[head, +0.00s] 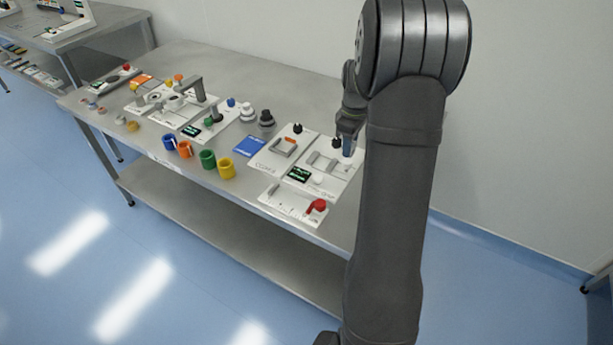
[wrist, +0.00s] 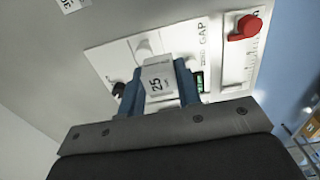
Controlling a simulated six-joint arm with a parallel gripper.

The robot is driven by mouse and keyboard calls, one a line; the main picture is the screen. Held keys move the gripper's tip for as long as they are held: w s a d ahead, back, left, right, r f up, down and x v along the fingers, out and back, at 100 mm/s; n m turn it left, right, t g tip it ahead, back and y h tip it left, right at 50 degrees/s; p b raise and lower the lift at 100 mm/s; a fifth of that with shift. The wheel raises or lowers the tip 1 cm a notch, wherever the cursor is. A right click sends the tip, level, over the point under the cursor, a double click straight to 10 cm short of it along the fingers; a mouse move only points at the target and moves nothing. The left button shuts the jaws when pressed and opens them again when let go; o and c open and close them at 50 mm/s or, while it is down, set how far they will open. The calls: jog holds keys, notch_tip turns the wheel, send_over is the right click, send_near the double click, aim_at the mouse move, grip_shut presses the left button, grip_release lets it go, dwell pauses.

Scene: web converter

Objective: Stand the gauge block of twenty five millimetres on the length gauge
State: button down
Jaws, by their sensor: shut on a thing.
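The gauge block (wrist: 158,80) is pale and marked 25 in the wrist view. It sits between the two blue fingers of my gripper (wrist: 160,84), which is shut on it. In the head view my gripper (head: 347,150) is over the right part of a white gauge plate (head: 335,184), and the block is not clear there. The plate also shows in the wrist view (wrist: 107,62), with the lettering GAP, a small green display and a pale knob. The block hides part of this plate, and I cannot tell whether it touches it.
A white plate with a red lever (head: 318,206) lies in front of the gauge. Blue, orange, green and yellow cups (head: 208,159) stand along the front. The back of the metal table (head: 270,85) is clear.

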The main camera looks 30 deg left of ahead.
jog(key=s, duration=1.2)
send_over(289, 198)
jog(key=f, duration=0.6)
jog(key=shift+d+f, duration=0.2)
jog(key=shift+f, duration=0.2)
jog(key=shift+a+f, duration=0.1)
jog(key=shift+a, duration=0.05)
jog(key=shift+f, duration=2)
jog(key=shift+f, duration=0.1)
jog(key=c, duration=1)
grip_release()
jog(key=shift+c, duration=0.2)
notch_tip(289, 198, up, 12)
